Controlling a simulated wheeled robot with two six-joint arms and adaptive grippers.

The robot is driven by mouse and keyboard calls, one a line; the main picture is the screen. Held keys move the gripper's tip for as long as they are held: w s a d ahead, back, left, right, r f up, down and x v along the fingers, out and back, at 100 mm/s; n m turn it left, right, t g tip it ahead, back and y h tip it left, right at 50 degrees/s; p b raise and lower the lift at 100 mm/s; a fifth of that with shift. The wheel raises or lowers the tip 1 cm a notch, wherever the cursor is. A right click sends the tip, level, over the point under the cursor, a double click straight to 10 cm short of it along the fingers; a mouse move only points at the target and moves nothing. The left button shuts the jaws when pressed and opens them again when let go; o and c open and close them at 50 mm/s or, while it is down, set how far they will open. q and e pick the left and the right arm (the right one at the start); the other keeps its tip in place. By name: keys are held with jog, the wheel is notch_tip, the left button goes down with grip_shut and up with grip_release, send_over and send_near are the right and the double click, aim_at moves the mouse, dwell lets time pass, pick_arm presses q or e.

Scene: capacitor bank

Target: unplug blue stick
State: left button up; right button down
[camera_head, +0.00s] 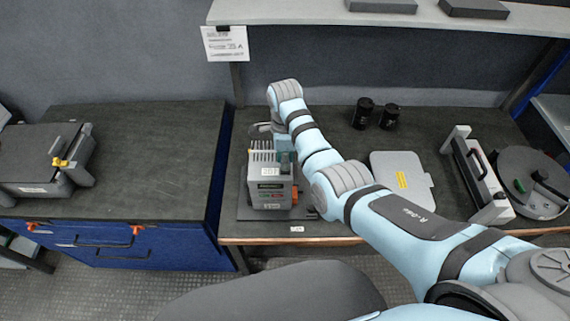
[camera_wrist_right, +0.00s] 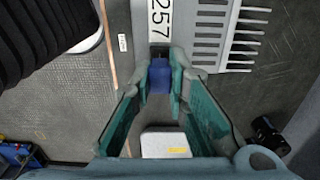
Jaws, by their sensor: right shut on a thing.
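The blue stick (camera_wrist_right: 160,76) shows in the right wrist view as a short blue block between the fingertips of my right gripper (camera_wrist_right: 161,84). The gripper is shut on it. The stick's far end meets the grey capacitor bank (camera_wrist_right: 208,30) beside a white label reading "257"; I cannot tell how deep it sits. In the head view, my right gripper (camera_head: 284,150) is at the top right of the capacitor bank (camera_head: 270,190), and the stick is hidden there. My left gripper is not in view.
The bank stands on a dark mat on the workbench (camera_head: 340,125). A shelf (camera_head: 300,12) runs above.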

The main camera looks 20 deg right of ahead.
jog(key=shift+r, duration=2.15)
